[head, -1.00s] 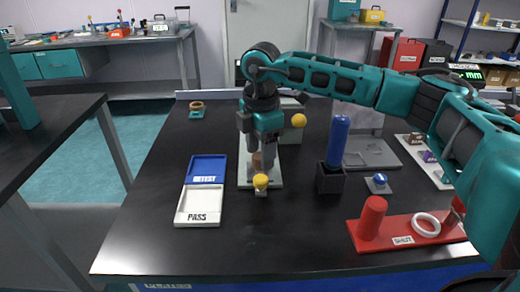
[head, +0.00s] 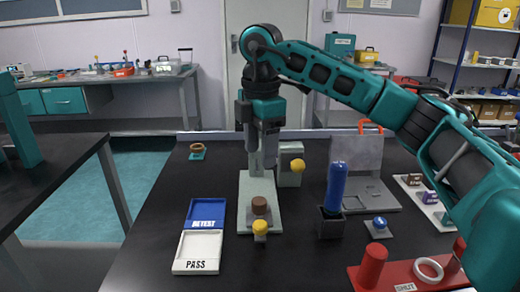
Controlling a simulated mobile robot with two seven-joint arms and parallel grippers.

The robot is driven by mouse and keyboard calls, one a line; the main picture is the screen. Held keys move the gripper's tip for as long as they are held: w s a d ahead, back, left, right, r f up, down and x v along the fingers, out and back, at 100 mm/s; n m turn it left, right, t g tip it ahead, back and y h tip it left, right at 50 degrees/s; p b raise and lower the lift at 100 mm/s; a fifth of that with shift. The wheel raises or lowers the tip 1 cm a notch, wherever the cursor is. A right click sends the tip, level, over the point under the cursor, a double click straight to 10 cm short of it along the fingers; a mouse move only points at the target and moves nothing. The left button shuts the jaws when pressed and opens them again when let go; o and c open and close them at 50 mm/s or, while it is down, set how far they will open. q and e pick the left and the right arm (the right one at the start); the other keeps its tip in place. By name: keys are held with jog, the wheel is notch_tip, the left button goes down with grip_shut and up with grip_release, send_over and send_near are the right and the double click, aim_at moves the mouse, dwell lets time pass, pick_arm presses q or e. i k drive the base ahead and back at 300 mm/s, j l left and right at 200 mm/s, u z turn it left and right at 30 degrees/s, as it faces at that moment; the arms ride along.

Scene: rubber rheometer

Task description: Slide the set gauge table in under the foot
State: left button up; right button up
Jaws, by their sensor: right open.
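A pale plate (head: 247,217) lies on the black bench and looks like the gauge's base or table. A brown round puck (head: 259,205) sits on it, with a yellow knob (head: 260,228) at its front end. A pale block (head: 290,178) with another yellow knob (head: 298,165) stands at the back right of the plate. My right gripper (head: 262,172) points down over the back part of the plate, behind the puck in the picture. Its fingers are open and apart from the puck. The foot cannot be made out; the gripper and wrist hide that area. My left gripper is out of view.
A blue and white PASS/RETEST tray (head: 197,267) lies left of the plate. A blue cylinder (head: 337,187) stands in a black holder (head: 331,225) to the right. A red SHUT board (head: 427,277) is at the front right.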

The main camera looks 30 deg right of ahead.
aim_at(260, 225)
jog(key=k, duration=1)
